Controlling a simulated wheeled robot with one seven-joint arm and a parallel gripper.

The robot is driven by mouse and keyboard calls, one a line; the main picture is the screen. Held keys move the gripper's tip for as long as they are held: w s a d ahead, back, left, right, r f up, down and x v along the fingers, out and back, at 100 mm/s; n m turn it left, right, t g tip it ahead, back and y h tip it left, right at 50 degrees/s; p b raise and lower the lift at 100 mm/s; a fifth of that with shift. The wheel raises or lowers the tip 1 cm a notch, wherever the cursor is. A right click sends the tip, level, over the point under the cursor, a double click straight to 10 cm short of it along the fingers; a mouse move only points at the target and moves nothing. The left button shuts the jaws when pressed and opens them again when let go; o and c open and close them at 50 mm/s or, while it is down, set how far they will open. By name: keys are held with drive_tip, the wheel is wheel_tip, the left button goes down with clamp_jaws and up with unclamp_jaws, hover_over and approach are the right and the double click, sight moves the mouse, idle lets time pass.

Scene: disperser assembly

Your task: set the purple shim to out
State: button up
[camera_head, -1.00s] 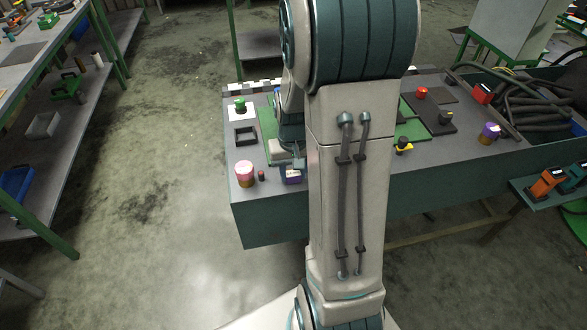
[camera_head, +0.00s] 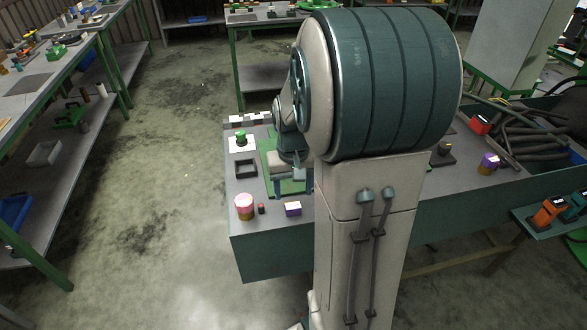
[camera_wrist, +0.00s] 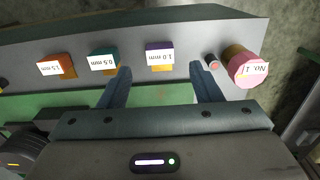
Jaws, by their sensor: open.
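The purple shim (camera_head: 293,209) is a small block with a white label, on the grey bench near its front edge. In the wrist view the purple shim (camera_wrist: 159,46) shows a "1.0 mm" label and stands just beyond the fingertips, roughly centred between them. My gripper (camera_wrist: 160,72) is open, with nothing between its fingers. In the head view my gripper (camera_head: 299,174) is small and partly hidden by my arm, over the green mat and behind the shim.
A teal block (camera_wrist: 104,58) and an orange block (camera_wrist: 57,66) stand in line with the shim. On its other side are a small red-topped cylinder (camera_wrist: 212,62) and a pink-topped cylinder (camera_wrist: 244,68). A green mat (camera_head: 268,160) and a black square frame (camera_head: 245,168) lie farther back.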

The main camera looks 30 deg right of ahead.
sight(293, 207)
wheel_tip(293, 207, up, 7)
drive_tip(key=shift+r, duration=0.15)
idle(0.5)
